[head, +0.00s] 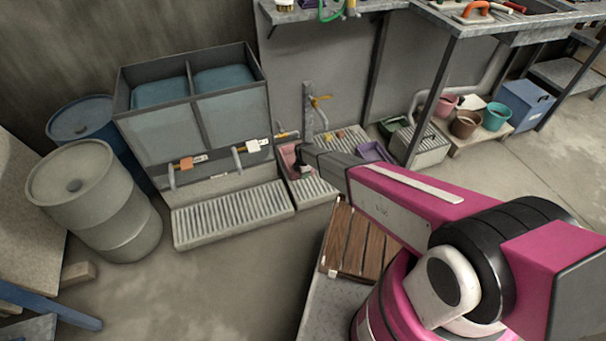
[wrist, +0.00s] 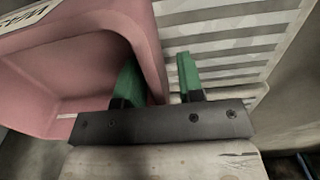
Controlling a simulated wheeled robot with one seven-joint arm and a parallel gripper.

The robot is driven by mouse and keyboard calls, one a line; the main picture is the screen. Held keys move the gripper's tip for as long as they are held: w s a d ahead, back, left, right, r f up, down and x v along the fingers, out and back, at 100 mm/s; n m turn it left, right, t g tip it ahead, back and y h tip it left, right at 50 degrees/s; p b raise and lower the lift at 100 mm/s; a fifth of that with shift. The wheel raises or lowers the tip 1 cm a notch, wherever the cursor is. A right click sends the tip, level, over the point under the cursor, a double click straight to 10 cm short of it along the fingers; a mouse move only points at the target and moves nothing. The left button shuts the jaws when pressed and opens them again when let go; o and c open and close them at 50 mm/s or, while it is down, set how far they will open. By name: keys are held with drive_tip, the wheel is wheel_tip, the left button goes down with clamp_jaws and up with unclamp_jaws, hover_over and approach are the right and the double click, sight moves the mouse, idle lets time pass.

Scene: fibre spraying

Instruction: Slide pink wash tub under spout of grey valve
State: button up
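The pink wash tub (head: 289,158) stands on a slatted grate right of the tank's drain, partly hidden by my arm. In the wrist view the pink tub (wrist: 90,60) fills the left side, with part of a label on its rim. My gripper (wrist: 158,80) has its green fingers apart, one inside the tub and one outside over the slats, with the tub's side wall between them. A gap shows between the wall and the outer finger. A valve with a pale grey body (head: 253,146) is on the tank's right compartment; its spout points down over the wide grate.
An orange valve (head: 186,163) is on the left compartment. The wide slatted grate (head: 230,216) below both valves is empty. A standpipe with a yellow handle (head: 319,101) rises behind the tub. A purple tub (head: 374,152) sits to the right; drums (head: 105,200) stand left.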

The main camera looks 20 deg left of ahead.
wheel_tip(320, 180, up, 11)
drive_tip(key=shift+f, duration=0.1)
idle(0.6)
idle(0.4)
